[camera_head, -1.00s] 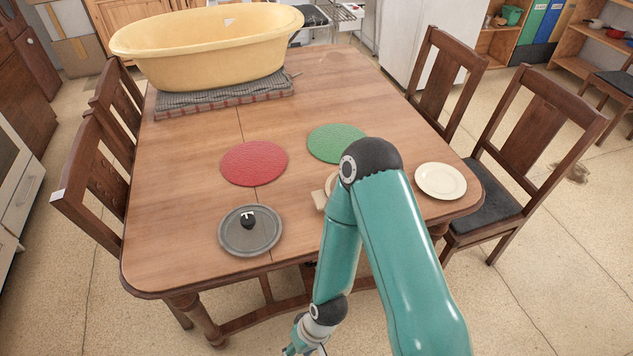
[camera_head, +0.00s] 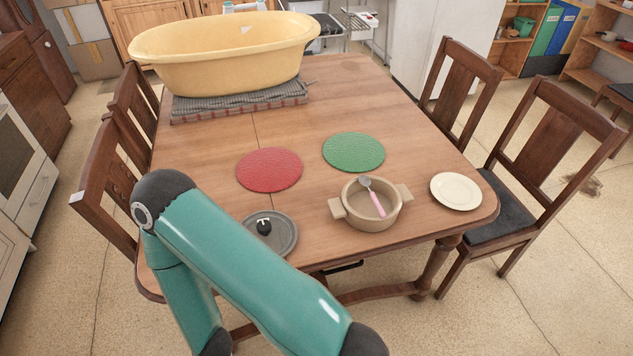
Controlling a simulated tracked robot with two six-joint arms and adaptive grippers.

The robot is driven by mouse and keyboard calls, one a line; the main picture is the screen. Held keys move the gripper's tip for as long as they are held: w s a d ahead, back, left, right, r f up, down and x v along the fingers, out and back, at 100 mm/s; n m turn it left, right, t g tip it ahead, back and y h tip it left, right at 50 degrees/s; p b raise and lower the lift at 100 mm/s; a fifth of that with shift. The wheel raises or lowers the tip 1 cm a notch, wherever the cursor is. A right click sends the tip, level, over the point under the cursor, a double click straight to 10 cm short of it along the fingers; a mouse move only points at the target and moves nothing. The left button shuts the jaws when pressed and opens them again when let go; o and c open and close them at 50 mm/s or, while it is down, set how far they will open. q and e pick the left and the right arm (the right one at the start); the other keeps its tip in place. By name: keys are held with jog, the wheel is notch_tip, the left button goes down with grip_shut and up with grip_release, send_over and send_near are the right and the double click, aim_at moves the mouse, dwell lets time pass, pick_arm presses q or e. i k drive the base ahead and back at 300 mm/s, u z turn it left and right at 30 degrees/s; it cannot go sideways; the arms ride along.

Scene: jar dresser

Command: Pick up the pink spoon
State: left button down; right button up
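The pink spoon (camera_head: 377,203) lies in the beige pot (camera_head: 362,219) near the table's front edge. Its grey bowl is at the pot's back rim, and its pink handle slants down to the front right inside the opening. Neither of my grippers is in view. One teal arm of mine crosses the lower left, apart from the pot in the picture.
A grey lid (camera_head: 283,236) is partly hidden by my arm. A red mat (camera_head: 269,170), green mat (camera_head: 354,152) and white plate (camera_head: 456,191) lie around the pot. A yellow tub (camera_head: 222,58) stands on a folded cloth (camera_head: 240,104) behind.

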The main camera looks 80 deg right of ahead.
aim_at(363, 179)
jog(key=u, duration=0.2)
jog(key=k, duration=0.5)
jog(key=z, duration=1.6)
jog(key=k, duration=0.3)
jog(key=z, duration=0.2)
jog(key=i, duration=0.5)
jog(key=u, duration=0.15)
jog(key=k, duration=0.55)
jog(key=z, duration=0.2)
jog(key=i, duration=0.45)
